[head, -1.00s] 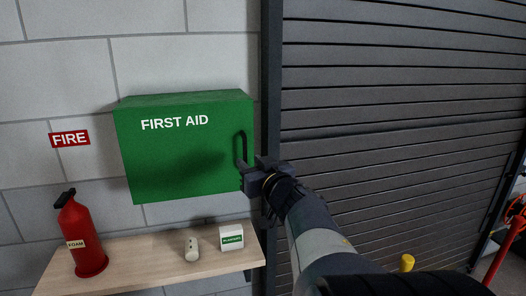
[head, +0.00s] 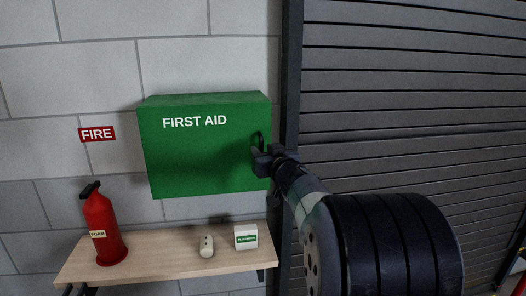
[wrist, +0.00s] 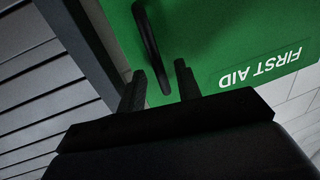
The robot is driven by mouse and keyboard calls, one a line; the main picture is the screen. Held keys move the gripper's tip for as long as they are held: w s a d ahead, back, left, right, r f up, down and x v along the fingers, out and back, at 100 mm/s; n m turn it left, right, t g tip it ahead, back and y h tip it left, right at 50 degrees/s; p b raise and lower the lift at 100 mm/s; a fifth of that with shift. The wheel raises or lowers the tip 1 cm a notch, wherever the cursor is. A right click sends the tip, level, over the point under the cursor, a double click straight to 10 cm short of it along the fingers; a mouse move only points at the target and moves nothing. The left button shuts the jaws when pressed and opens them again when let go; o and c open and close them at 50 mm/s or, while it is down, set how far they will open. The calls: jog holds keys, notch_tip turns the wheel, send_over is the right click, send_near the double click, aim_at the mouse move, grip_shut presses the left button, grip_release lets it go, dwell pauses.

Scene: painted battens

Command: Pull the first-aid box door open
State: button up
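The green first-aid box (head: 200,155) hangs on the wall, and its door looks shut. Its dark upright bar handle (head: 261,138) is near the door's right edge; the handle also shows in the wrist view (wrist: 147,38). My gripper (head: 260,158) is at the handle's lower part and hides some of it in the head view. In the wrist view, my two fingers (wrist: 160,68) stand apart, with the handle's lower end seen between them and a gap on each side. I cannot tell how deep the handle sits between the fingers.
A wooden shelf (head: 150,262) below the box holds a red extinguisher (head: 104,230), a small pale cylinder (head: 206,246) and a white box with a green label (head: 246,237). A dark post (head: 290,70) and grey shutter (head: 400,90) stand right of the box.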

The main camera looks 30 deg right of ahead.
jog(key=shift+w, duration=0.25)
jog(key=shift+c, duration=0.4)
grip_shut()
